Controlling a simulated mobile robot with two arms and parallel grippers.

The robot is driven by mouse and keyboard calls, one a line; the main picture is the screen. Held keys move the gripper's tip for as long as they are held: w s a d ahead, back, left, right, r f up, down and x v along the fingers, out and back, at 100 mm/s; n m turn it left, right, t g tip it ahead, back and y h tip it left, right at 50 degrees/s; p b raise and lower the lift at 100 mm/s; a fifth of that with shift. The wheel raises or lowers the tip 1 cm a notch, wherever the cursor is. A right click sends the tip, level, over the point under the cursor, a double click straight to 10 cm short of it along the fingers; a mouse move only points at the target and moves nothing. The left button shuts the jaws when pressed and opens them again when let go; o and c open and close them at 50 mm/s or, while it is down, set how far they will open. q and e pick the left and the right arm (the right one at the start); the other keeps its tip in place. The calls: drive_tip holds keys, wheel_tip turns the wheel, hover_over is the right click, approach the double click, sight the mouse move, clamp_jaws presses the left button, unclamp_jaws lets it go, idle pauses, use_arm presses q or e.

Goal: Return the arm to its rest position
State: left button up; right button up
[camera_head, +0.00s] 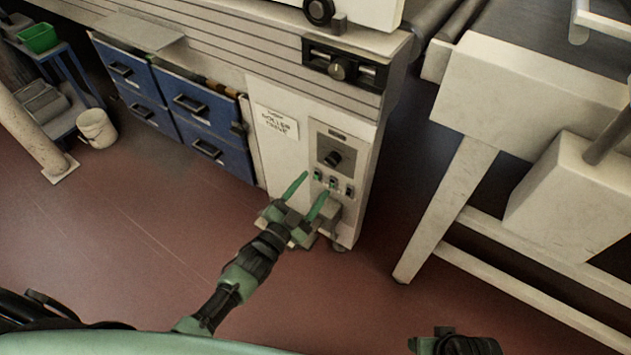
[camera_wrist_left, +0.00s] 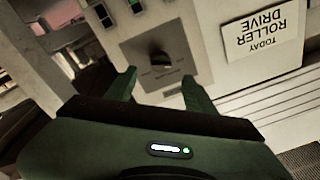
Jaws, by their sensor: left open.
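My left arm reaches from the lower left toward the front of a cream machine cabinet. My left gripper (camera_head: 306,190) is open and empty, its two green fingers apart in front of the control panel (camera_head: 336,150). The panel has a black rotary knob (camera_head: 332,158) and a row of small switches (camera_head: 333,183) below it. In the left wrist view the knob (camera_wrist_left: 160,60) shows beyond the gap between the fingers (camera_wrist_left: 160,90); I see no contact. A dark part of my right arm shows at the bottom right of the head view; its fingertips cannot be made out.
A sign reading "TODAY ROLLER DRIVE" (camera_head: 277,124) is beside the panel. Blue drawers (camera_head: 205,110) are to the left, with a white bucket (camera_head: 97,128) and a green bin (camera_head: 38,38) farther left. A cream conveyor frame (camera_head: 470,180) stands at right. Red floor in front is clear.

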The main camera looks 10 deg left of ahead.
idle(0.4)
drive_tip(key=s+f+g+p, duration=0.1)
drive_tip(key=s+f+p, duration=0.4)
drive_tip(key=f+p, duration=0.45)
use_arm(q)
drive_tip(key=s+a+f+n+g+y+p, duration=0.2)
drive_tip(key=s+f+g, duration=0.3)
drive_tip(key=s, duration=1)
drive_tip(key=s+a+f+n+g+y+p, duration=0.2)
drive_tip(key=s+f, duration=0.8)
drive_tip(key=s, duration=0.6)
drive_tip(key=s+a+f+n+g+y+p, duration=0.2)
drive_tip(key=s+a+f+n+g+p, duration=0.2)
drive_tip(key=s, duration=1.2)
wheel_tip(320, 180, down, 4)
drive_tip(key=a+g+p, duration=0.2)
drive_tip(key=g, duration=0.4)
drive_tip(key=shift+y, duration=0.3)
use_arm(e)
drive_tip(key=s+d+f+g, duration=0.1)
drive_tip(key=s+d+f, duration=0.1)
drive_tip(key=s, duration=1.3)
drive_tip(key=shift+d, duration=0.65)
drive_tip(key=shift+f, duration=0.1)
